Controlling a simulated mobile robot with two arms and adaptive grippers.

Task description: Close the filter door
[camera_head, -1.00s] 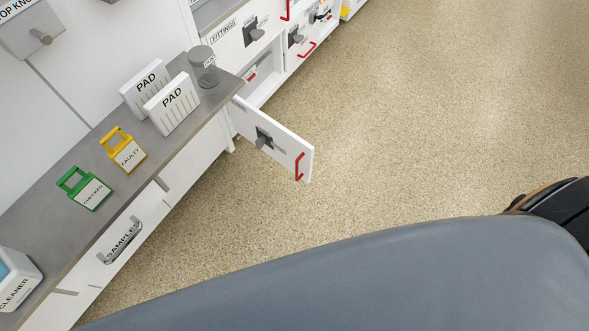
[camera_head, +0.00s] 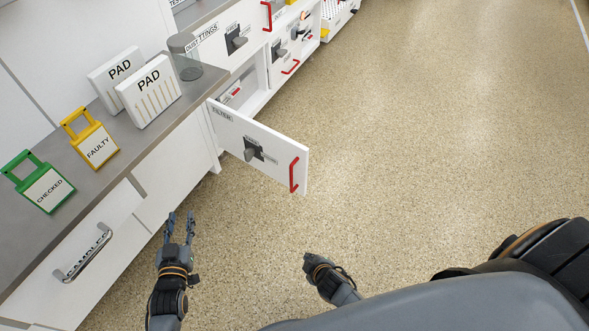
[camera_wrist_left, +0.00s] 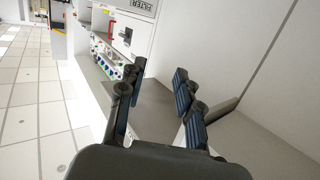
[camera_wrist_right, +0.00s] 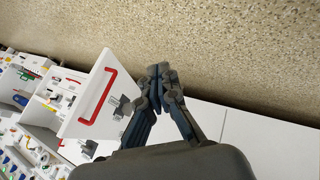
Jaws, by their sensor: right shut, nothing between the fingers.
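The filter door (camera_head: 262,146) is a white panel labelled FILTER, swung open out over the floor in the head view. It has a grey latch knob (camera_head: 253,150) and a red handle (camera_head: 294,175) near its free edge. The door also shows in the right wrist view (camera_wrist_right: 88,122), to the left of the fingers. My left gripper (camera_head: 181,222) is open and empty in front of the white drawer fronts. My right gripper (camera_head: 310,258) is shut and empty over the floor, below the door in the picture and apart from it. Its closed fingertips show in the right wrist view (camera_wrist_right: 158,70).
The grey worktop (camera_head: 75,172) carries two PAD filters (camera_head: 149,92), a yellow FAULTY tag (camera_head: 92,138), a green CHECKED tag (camera_head: 42,186) and a DUST jar (camera_head: 185,58). A drawer with a metal handle (camera_head: 82,255) is below. The floor (camera_head: 420,150) right of the door is clear.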

